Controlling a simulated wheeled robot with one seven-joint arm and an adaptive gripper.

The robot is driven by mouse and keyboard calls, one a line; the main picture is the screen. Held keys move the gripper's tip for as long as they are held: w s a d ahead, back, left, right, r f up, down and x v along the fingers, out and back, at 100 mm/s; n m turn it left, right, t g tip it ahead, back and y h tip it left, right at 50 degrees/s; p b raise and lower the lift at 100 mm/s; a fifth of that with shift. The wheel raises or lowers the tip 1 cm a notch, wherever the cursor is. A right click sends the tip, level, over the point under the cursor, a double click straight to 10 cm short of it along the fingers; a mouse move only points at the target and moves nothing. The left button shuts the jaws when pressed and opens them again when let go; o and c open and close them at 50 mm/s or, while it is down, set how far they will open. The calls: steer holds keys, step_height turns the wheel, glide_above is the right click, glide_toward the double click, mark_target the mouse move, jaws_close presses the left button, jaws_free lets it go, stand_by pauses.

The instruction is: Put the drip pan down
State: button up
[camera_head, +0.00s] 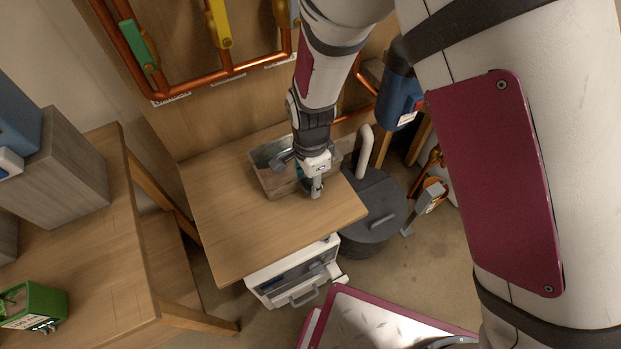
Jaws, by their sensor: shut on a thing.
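The drip pan (270,181) is a rectangular, grey-brown metal pan at the back right of the wooden table. My gripper (315,190) is at its front right side, shut on the pan's near wall. The pan looks level and at or just above the table top; I cannot tell whether its underside touches the wood. My gripper and wrist hide part of the pan's right side and interior.
The wooden table (235,225) has clear room left and in front of the pan. An open white drawer (295,275) sits below it. A dark round bin (372,215) stands right. Copper pipes with a green valve handle (138,44) and a yellow one (219,22) run behind.

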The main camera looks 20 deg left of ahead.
steer(key=o, duration=1.3)
step_height(320, 180, up, 12)
steer(key=shift+d+r, duration=0.1)
